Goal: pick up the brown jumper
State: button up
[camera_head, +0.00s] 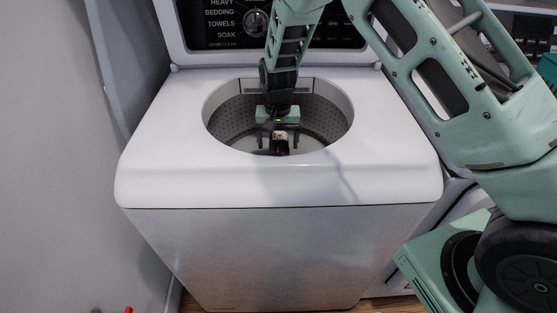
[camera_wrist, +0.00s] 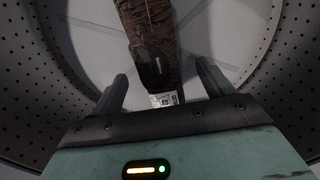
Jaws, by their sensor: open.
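The brown jumper (camera_wrist: 150,14) shows in the wrist view as a brown, ribbed, crumpled strip at the top middle, on the pale drum floor. Part of it is hidden behind a dark piece between my fingers, and I cannot make it out in the head view. My gripper (camera_head: 279,146) points down inside the washer drum. In the wrist view my gripper (camera_wrist: 161,76) is open, with its two fingers apart on either side of the dark piece. The brown cloth lies beyond the fingertips, and I see no grip on it.
The white top-loading washer (camera_head: 160,160) has a round opening (camera_head: 345,112), with the perforated drum wall (camera_wrist: 55,75) around my gripper. Its control panel (camera_head: 225,22) stands behind the opening. A grey wall (camera_head: 50,150) is close on the left.

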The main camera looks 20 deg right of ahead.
aim_at(278, 150)
jog(key=shift+s+f, duration=0.15)
jog(key=shift+f, duration=1.2)
jog(key=shift+s+f, duration=0.1)
jog(key=shift+f, duration=1.25)
jog(key=shift+r, duration=0.1)
jog(key=c, duration=1.5)
